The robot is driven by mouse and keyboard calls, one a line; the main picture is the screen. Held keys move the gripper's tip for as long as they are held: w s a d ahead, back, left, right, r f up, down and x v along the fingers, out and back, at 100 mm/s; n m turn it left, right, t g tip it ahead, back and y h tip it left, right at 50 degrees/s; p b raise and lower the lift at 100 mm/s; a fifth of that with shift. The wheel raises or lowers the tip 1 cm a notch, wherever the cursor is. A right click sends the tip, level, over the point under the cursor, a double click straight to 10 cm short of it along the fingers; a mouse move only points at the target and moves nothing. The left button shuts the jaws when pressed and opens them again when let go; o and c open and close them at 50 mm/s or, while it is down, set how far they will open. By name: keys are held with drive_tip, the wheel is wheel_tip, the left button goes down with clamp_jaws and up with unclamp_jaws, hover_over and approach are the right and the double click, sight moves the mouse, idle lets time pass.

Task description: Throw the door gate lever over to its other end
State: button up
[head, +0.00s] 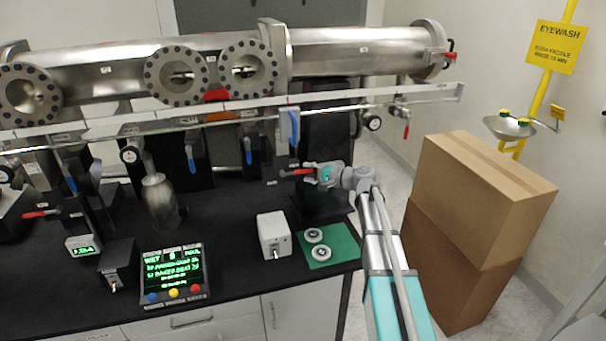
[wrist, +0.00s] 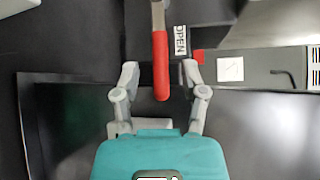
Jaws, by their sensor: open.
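A red-handled lever (wrist: 161,65) with a metal shank shows at the top middle of the wrist view, and its red end lies between my fingers. A label reading OPEN (wrist: 180,40) is just right of it. No tag naming it as the door gate lever is readable. In the head view this red lever (head: 294,172) points left, in front of a dark block at the bench's right side. My gripper (wrist: 160,72) is open, with one finger on each side of the handle; whether either finger touches it I cannot tell. It also shows in the head view (head: 312,175).
A steel vacuum tube (head: 350,50) and a long rail (head: 220,115) run above the bench. A white box (head: 273,235) and a green mat (head: 340,250) with two round parts lie in front. Stacked cardboard boxes (head: 480,200) stand right of my arm.

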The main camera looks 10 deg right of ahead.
drive_tip(key=shift+x, duration=1.15)
clamp_jaws()
